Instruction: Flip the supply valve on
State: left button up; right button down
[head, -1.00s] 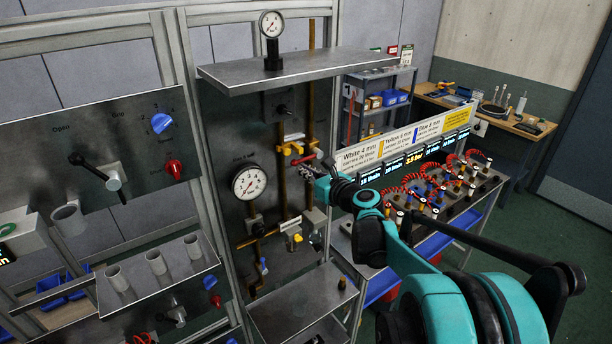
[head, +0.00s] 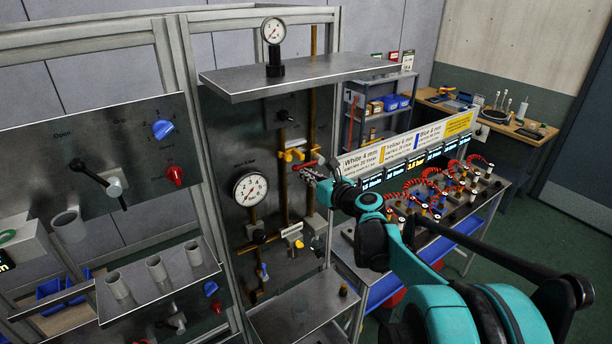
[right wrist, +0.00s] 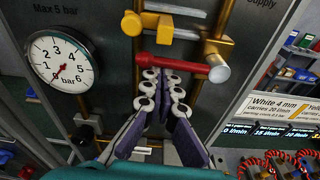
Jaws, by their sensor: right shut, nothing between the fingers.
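The supply valve's red lever (right wrist: 172,64) lies about level across the brass pipe in the right wrist view, with a pale round end at its right. Part of a "Supply" label shows above right. In the head view the red lever (head: 305,164) is small, beside the brass pipework. My right gripper (right wrist: 161,82) is shut and empty. Its fingertips are just below the lever's middle; I cannot tell whether they touch it. In the head view the right gripper (head: 308,173) reaches the panel from the right. My left gripper is not in view.
A metal shelf (head: 300,72) overhangs the panel. A hose bench (head: 460,215) with signs stands to the right.

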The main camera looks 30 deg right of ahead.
jog(key=shift+r, duration=0.1)
notch_tip(320, 180, up, 2)
jog(key=m+y, duration=0.1)
jog(key=m, duration=0.2)
jog(key=d+r+m, duration=0.2)
jog(key=d+r, duration=0.3)
jog(key=shift+w+r+m, duration=0.15)
jog(key=shift+r+m, duration=0.15)
jog(key=shift+m, duration=0.1)
dwell(0.6)
dwell(0.6)
